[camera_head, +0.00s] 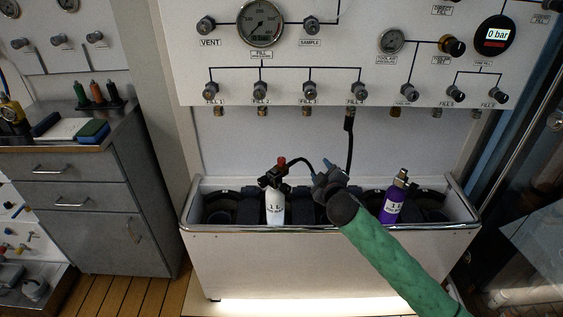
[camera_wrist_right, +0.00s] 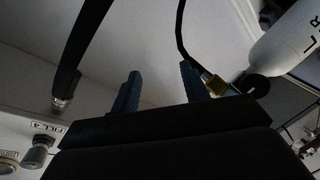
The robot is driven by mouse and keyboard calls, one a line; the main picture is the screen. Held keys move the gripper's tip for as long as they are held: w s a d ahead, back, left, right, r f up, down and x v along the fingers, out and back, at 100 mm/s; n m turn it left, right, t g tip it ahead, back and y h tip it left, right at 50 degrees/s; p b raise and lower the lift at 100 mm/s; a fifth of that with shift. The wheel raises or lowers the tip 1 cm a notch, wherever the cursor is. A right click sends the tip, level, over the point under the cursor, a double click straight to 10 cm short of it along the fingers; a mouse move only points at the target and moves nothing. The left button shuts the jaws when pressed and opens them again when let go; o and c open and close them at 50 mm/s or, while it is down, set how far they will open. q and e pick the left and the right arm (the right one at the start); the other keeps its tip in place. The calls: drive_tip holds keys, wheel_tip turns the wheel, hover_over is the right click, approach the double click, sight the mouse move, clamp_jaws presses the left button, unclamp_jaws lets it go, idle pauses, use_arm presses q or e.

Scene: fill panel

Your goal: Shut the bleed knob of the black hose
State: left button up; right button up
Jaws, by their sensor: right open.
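The black hose (camera_head: 349,140) hangs from under the FILL 4 outlet and passes behind my right gripper. It also shows in the right wrist view (camera_wrist_right: 82,40) with a metal end fitting. A thinner black line runs to the valve (camera_head: 274,176) of a white cylinder (camera_head: 275,208), where a red knob (camera_head: 281,161) shows. In the right wrist view a brass fitting (camera_wrist_right: 214,84) and a round black knob (camera_wrist_right: 256,88) sit by the white cylinder (camera_wrist_right: 288,45); I cannot tell whether this is the bleed knob. My right gripper (camera_head: 323,168) is open, its blue fingers (camera_wrist_right: 158,88) apart and empty.
The cylinders stand in a white trough (camera_head: 240,255) with a metal rim; a purple cylinder (camera_head: 391,206) is to the right. The panel (camera_head: 230,85) with knobs and gauges is above. A grey drawer cabinet (camera_head: 75,200) stands left.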

drive_tip(key=w+r+n+t+y, duration=0.3)
drive_tip(key=w+r+n+y, duration=0.2)
drive_tip(key=r+n, duration=0.55)
drive_tip(key=n+g+y, duration=0.7)
drive_tip(key=n+g, duration=0.2)
drive_tip(key=n, duration=1.5)
approach(282, 159)
drive_tip(key=x, duration=0.3)
use_arm(q)
drive_tip(key=shift+w+d+r+t+p, duration=0.1)
drive_tip(key=shift+w+r+t+p, duration=0.3)
use_arm(e)
drive_tip(key=shift+t, duration=0.3)
drive_tip(key=shift+f+x, duration=0.2)
drive_tip(key=shift+x, duration=1.55)
drive_tip(key=shift+f+x, duration=0.15)
drive_tip(key=shift+x, duration=1.65)
drive_tip(key=shift+s, duration=0.1)
drive_tip(key=shift+c, duration=0.5)
